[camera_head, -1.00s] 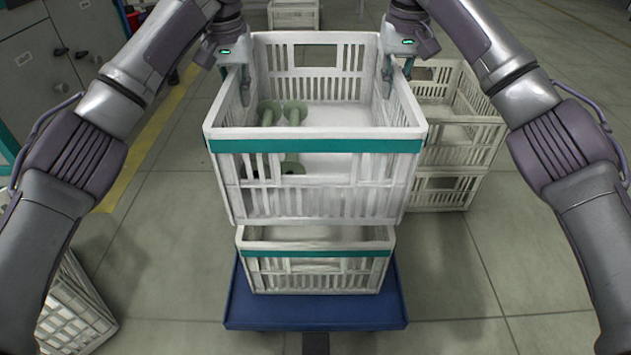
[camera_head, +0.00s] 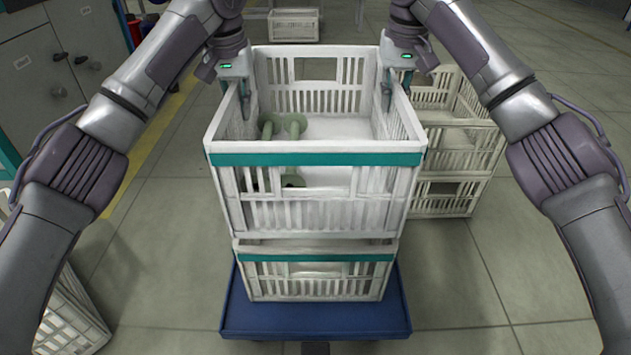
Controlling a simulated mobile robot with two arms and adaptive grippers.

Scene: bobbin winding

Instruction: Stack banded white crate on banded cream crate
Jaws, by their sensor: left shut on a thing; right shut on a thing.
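The banded white crate (camera_head: 318,216), with a teal band under its rim, is upright above the banded cream crate. It holds green bobbins (camera_head: 284,127) at its left side. My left gripper (camera_head: 243,92) is shut on its left wall, and my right gripper (camera_head: 388,90) is shut on its right wall. The banded cream crate (camera_head: 315,287), also with a teal band, sits on a blue platform (camera_head: 316,319). The white crate hides most of its top. The two look closely aligned, with little gap at the front; I cannot tell whether they touch.
Two plain pale crates are stacked on the floor at the right (camera_head: 448,190). Another crate (camera_head: 66,315) lies at the lower left, partly cut off. Grey cabinets (camera_head: 45,85) stand at the left, and a crate (camera_head: 293,25) is far back.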

